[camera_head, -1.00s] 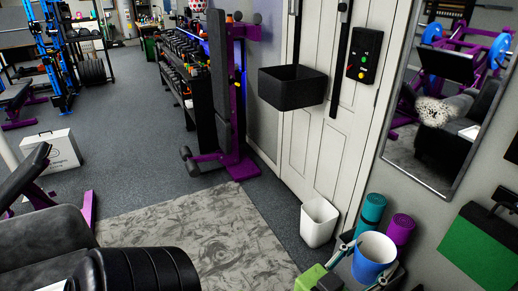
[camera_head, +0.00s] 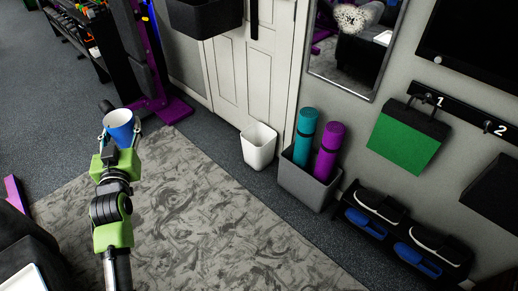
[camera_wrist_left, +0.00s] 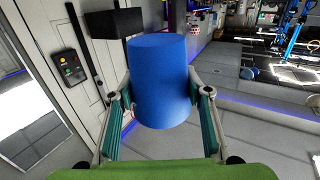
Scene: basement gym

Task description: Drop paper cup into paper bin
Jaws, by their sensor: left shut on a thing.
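A blue paper cup (camera_head: 120,128) with a white inside is held upright in my left gripper (camera_head: 121,136), at the left of the head view. In the left wrist view the cup (camera_wrist_left: 158,82) fills the space between the two fingers of the gripper (camera_wrist_left: 160,105), which press on its sides. A white, open-topped bin (camera_head: 258,148) stands on the floor by the white door, right of the gripper and apart from it. It looks like the paper bin; its inside is only partly visible. My right gripper is in neither current view.
A grey box (camera_head: 308,185) with a teal and a purple rolled mat stands right of the bin. A black wall box (camera_head: 203,18) hangs on the door side. A low shoe rack (camera_head: 400,235) is at right. The patterned rug (camera_head: 200,215) is clear.

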